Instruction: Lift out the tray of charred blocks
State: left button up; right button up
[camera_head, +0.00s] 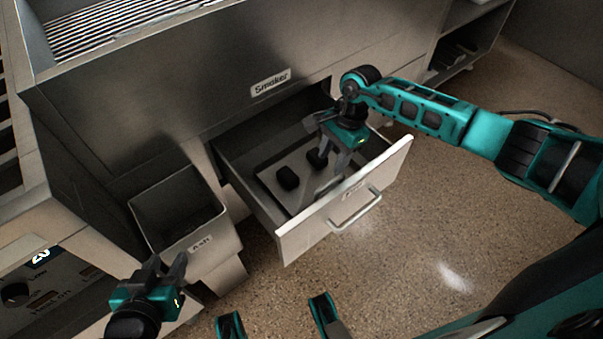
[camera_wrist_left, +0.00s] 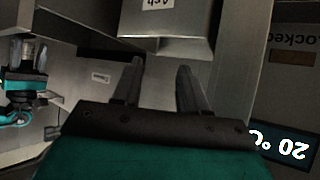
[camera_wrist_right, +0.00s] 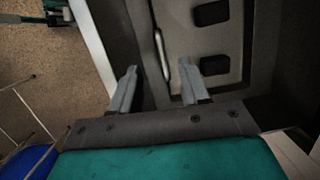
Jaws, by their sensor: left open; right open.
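The tray (camera_head: 303,171) is a flat grey plate lying inside the open drawer (camera_head: 290,243). Dark charred blocks (camera_head: 288,178) sit on it, and two show on the tray (camera_wrist_right: 214,42) in the right wrist view. My right gripper (camera_head: 326,160) is open, pointing down into the drawer over the tray's right side and hiding part of it. In the right wrist view its fingers (camera_wrist_right: 158,75) stand either side of a pale bar (camera_wrist_right: 161,52) at the tray's edge; contact cannot be told.
The ash bin (camera_head: 180,213) stands left of the drawer. The smoker body (camera_head: 200,90) rises behind the drawer. The drawer's white front has a bar handle (camera_head: 356,210). A control panel (camera_head: 45,285) is at lower left. Speckled floor (camera_head: 400,260) is open in front and right.

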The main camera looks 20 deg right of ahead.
jog(key=d+h, duration=0.1)
jog(key=d, duration=0.1)
jog(key=b, duration=0.2)
send_over(331, 182)
jog(key=d, duration=0.1)
jog(key=shift+n, duration=0.3)
notch_tip(331, 182, down, 6)
jog(key=shift+w+f, duration=0.15)
jog(key=shift+f, duration=0.6)
jog(key=f+b, duration=0.1)
jog(key=f, duration=0.1)
jog(key=a+f+b, duration=0.1)
jog(key=f, duration=0.1)
jog(key=shift+a+f, duration=0.1)
jog(key=shift+f, duration=0.45)
pick_arm(q)
jog(key=shift+w+d+f, duration=0.2)
jog(key=shift+d+f, duration=0.2)
jog(key=shift+f, duration=0.15)
jog(key=shift+w+d+f, duration=0.15)
jog(key=shift+d+f, duration=0.2)
jog(key=shift+f, duration=0.2)
jog(key=shift+a, duration=0.2)
pick_arm(e)
grip_shut()
